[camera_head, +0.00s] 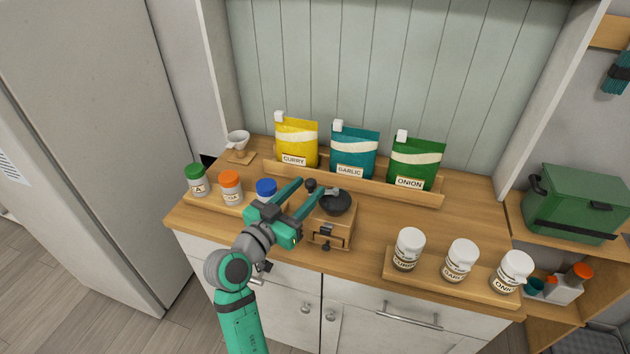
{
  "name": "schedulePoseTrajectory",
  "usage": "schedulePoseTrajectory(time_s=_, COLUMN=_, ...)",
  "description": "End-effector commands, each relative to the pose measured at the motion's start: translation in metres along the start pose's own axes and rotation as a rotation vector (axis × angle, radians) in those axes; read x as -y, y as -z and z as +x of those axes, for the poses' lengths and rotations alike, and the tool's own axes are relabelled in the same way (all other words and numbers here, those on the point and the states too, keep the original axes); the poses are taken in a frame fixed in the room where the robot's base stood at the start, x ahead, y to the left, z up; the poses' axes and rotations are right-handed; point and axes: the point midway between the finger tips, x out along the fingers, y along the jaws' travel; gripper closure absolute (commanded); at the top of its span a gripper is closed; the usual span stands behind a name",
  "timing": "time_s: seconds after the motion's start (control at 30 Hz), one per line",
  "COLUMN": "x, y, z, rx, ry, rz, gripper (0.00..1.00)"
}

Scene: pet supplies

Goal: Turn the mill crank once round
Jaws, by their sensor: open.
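The mill has a wooden box body (332,232) with a small drawer and a dark bowl-shaped top (338,205). It stands on the counter, near its front edge. Its crank (328,189) lies across the top, with a dark knob (311,184) at the left end. My gripper (312,187) is open, coming in from the lower left. The knob shows between or just beyond its two fingertips; I cannot tell whether either finger touches it. My fingers hide part of the mill's left side.
A rack (360,184) with curry, garlic and onion pouches stands behind. Several capped jars sit left, the blue-capped one (266,188) close to my gripper. White-lidded jars (461,258) stand on a tray at right. A funnel (238,141) is back left. Counter right of the mill is clear.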

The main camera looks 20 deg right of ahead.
Motion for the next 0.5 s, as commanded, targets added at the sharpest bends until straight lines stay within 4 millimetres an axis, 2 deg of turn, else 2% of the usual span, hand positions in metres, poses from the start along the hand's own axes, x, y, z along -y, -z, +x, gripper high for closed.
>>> schedulePoseTrajectory(time_s=0.03, x=0.001, y=0.0, z=-0.01, rx=-0.001, ry=0.004, rz=0.0, gripper=0.59)
schedulePoseTrajectory(time_s=0.2, x=0.0, y=0.0, z=-0.031, rx=-0.001, ry=0.002, rz=0.0, gripper=0.59)
schedulePoseTrajectory(time_s=0.5, x=0.0, y=0.0, z=-0.041, rx=0.0, ry=0.0, rz=0.0, gripper=0.59)
